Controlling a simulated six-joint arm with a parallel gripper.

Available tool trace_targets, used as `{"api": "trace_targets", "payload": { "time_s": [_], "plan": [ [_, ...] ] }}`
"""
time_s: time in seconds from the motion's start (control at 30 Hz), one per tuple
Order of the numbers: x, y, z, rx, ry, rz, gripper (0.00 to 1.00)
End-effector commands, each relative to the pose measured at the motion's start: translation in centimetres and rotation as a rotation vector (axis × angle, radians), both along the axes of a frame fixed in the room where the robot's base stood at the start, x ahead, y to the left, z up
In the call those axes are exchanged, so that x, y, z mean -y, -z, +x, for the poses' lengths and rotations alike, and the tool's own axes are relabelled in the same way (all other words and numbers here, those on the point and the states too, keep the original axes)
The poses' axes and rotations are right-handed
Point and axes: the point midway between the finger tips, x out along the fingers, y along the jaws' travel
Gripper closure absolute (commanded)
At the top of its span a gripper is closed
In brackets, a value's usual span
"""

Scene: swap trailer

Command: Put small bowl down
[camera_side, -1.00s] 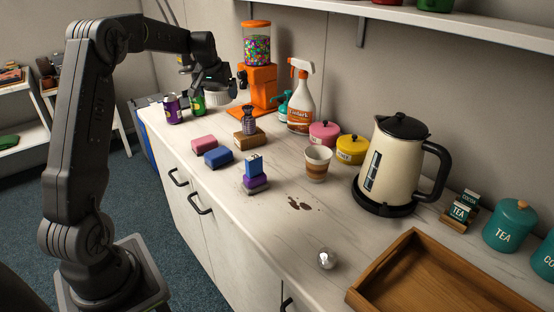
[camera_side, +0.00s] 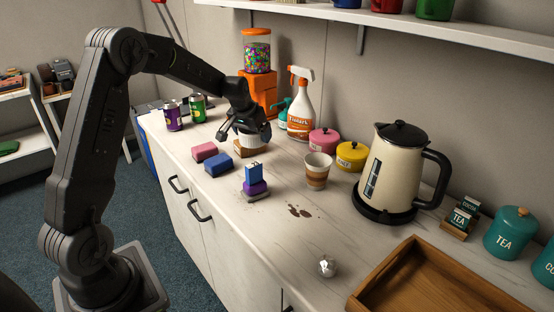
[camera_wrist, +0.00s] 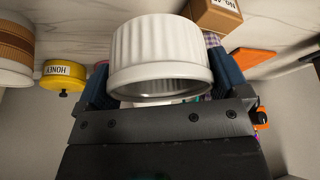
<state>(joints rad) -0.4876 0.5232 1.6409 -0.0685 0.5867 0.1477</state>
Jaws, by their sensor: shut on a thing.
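The small bowl is white and ribbed. In the wrist view the bowl (camera_wrist: 160,50) sits between the two fingers of my gripper (camera_wrist: 160,88), which is shut on it. In the side view the bowl (camera_side: 250,141) shows partly below my gripper (camera_side: 247,133), in line with a brown block (camera_side: 243,150) on the counter. From this view I cannot tell how high the bowl is above the counter. In the wrist view the brown block (camera_wrist: 214,12) is beside the bowl, at its upper right.
Pink (camera_side: 204,151) and blue (camera_side: 218,162) blocks and a purple-blue stack (camera_side: 254,182) stand nearer the front edge. A paper cup (camera_side: 317,170), pink pot (camera_side: 323,140), yellow pot (camera_side: 351,155) and kettle (camera_side: 398,175) stand to the right. Counter around the brown spill (camera_side: 299,211) is open.

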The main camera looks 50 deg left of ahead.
Motion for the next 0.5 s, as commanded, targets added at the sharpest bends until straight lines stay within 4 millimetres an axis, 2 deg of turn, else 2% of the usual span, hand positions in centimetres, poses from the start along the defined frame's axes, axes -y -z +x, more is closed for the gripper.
{"api": "trace_targets", "payload": {
  "time_s": [0.1,0.3,0.5],
  "plan": [
    [2.0,1.7,2.0,-0.001,0.004,-0.001,0.35],
    [4.4,3.8,4.6,0.0,0.003,0.0,0.35],
    [5.1,4.6,5.4,0.001,-0.002,0.0,0.35]
  ]
}}
